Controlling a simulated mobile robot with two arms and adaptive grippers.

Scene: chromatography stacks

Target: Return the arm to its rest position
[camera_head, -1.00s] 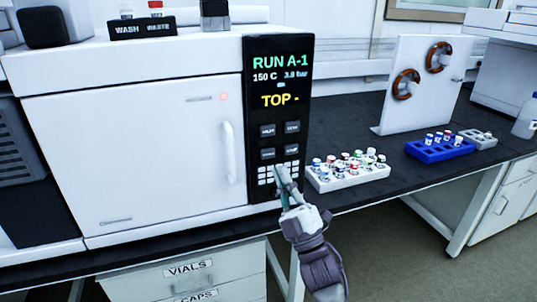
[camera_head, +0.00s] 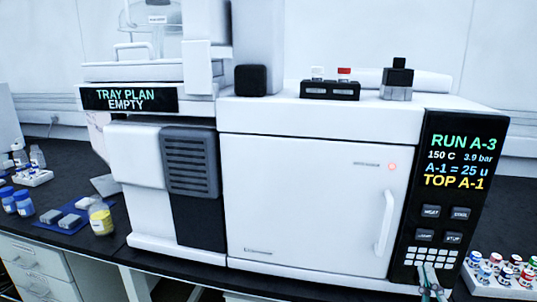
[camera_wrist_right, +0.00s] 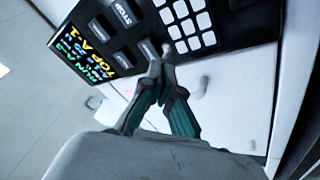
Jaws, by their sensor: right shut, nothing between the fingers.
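My right gripper (camera_head: 430,281) is at the bottom right of the head view, in front of the keypad (camera_head: 432,256) on the white oven's dark control panel. Its fingers are shut and empty. In the right wrist view the closed fingertips (camera_wrist_right: 161,72) are close to the panel's buttons beside the white keypad (camera_wrist_right: 187,24). I cannot tell whether they touch the panel. The panel's screen (camera_head: 462,160) reads RUN A-3, 150 C, 3.9 bar, A-1 = 25 u, TOP A-1. My left gripper is not in view.
The oven door (camera_head: 307,205) is closed. A vial rack (camera_head: 500,283) with several capped vials stands close at the right of the panel. At the left are a yellow bottle (camera_head: 100,217) and a blue mat (camera_head: 70,213). A sign (camera_head: 127,98) reads TRAY PLAN EMPTY.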

